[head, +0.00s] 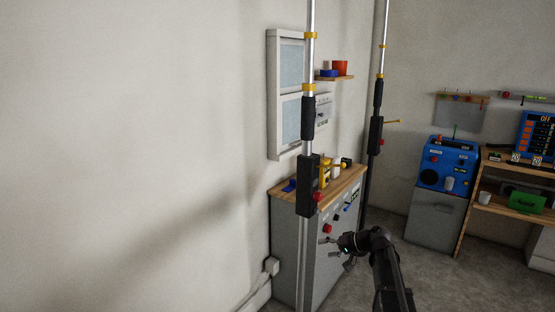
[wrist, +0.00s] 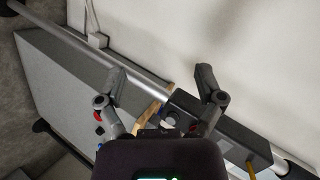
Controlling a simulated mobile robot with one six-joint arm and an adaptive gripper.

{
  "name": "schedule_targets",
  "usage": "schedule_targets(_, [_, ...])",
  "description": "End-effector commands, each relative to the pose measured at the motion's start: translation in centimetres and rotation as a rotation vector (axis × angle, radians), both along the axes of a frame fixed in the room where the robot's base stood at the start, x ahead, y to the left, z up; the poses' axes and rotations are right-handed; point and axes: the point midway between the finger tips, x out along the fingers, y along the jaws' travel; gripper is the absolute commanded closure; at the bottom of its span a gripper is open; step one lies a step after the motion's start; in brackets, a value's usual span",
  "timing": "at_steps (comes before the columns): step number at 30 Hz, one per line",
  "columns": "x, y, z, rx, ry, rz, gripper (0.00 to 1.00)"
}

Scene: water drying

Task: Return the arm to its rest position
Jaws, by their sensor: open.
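My gripper (head: 331,248) is at the lower middle of the head view, in front of a grey cabinet (head: 287,239) with a wooden top. It also shows in the wrist view (wrist: 160,84), where its two fingers are spread apart with nothing held between them. A silver pole (head: 311,80) with a black box-shaped clamp (head: 308,185) stands in front of the cabinet. In the wrist view the pole (wrist: 150,82) runs diagonally beyond the fingers. Whether a finger touches it cannot be told.
A second pole (head: 379,95) stands further back. A blue machine (head: 447,164) sits on a grey cabinet (head: 433,222) to the right, beside a wooden desk (head: 490,175). A wall box (head: 271,266) is low on the left wall. Floor is open at lower right.

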Motion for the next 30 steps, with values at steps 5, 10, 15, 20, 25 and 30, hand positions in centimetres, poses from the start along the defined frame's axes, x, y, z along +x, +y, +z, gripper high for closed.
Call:
schedule_targets(5, [-6.4,2.4,-3.4,-0.203,0.098,0.062,0.13])
schedule_targets(10, [-11.9,3.1,-6.0,-0.401,0.185,0.103,0.13])
schedule_targets(15, [-17.2,2.9,-8.0,-0.599,0.263,0.13,0.13])
schedule_targets(20, [-20.6,2.1,-8.9,-0.744,0.314,0.139,0.13])
schedule_targets(25, [-23.2,1.4,-9.3,-0.852,0.35,0.139,0.13])
schedule_targets(30, [-25.3,0.7,-9.4,-0.942,0.374,0.137,0.13])
